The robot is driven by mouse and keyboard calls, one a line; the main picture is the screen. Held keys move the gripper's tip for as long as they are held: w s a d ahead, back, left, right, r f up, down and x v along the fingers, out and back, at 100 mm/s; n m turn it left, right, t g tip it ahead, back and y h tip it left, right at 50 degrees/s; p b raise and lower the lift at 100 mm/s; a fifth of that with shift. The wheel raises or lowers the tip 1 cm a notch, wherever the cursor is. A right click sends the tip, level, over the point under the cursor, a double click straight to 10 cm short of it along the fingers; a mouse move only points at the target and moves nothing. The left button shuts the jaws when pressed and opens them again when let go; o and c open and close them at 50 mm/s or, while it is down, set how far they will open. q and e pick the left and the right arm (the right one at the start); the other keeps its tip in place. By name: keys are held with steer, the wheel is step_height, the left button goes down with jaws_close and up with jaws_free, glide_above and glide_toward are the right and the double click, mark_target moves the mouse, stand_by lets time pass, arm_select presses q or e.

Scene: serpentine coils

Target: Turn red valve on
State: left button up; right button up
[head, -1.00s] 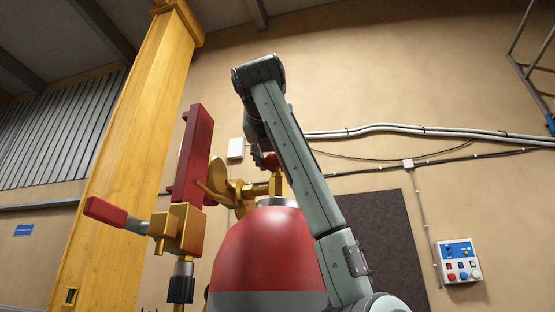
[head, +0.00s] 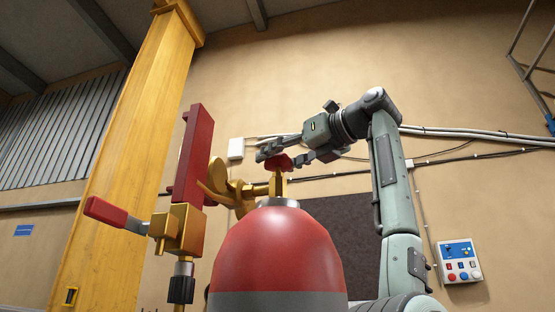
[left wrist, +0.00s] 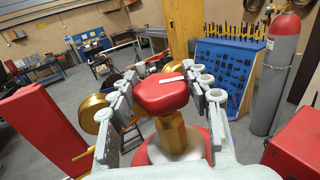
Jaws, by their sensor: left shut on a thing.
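The red valve (head: 278,163) is a small red knob on a brass stem (head: 278,186) at the top of a red cylinder (head: 275,250). In the left wrist view the valve (left wrist: 162,95) sits between the two fingers, with a small white mark on its top. My left gripper (head: 281,157) is at the knob and is shut on it, one finger on each side. The gripper also shows in the left wrist view (left wrist: 160,82). The fingers partly hide the knob's sides. My right gripper is not in view.
A brass fitting (head: 182,230) with a red lever (head: 105,211) and an upright red bar (head: 194,155) stand left of the cylinder. A yellow column (head: 130,160) rises behind. A grey cylinder (left wrist: 279,75) and a blue tool board (left wrist: 220,65) show in the left wrist view.

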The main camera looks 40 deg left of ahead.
arm_select(q)
steer(key=shift+n+g, duration=1.2)
steer(key=shift+g, duration=0.7)
steer(key=shift+g+h, duration=0.3)
steer(key=o, duration=1.2)
steer(key=shift+t, duration=0.5)
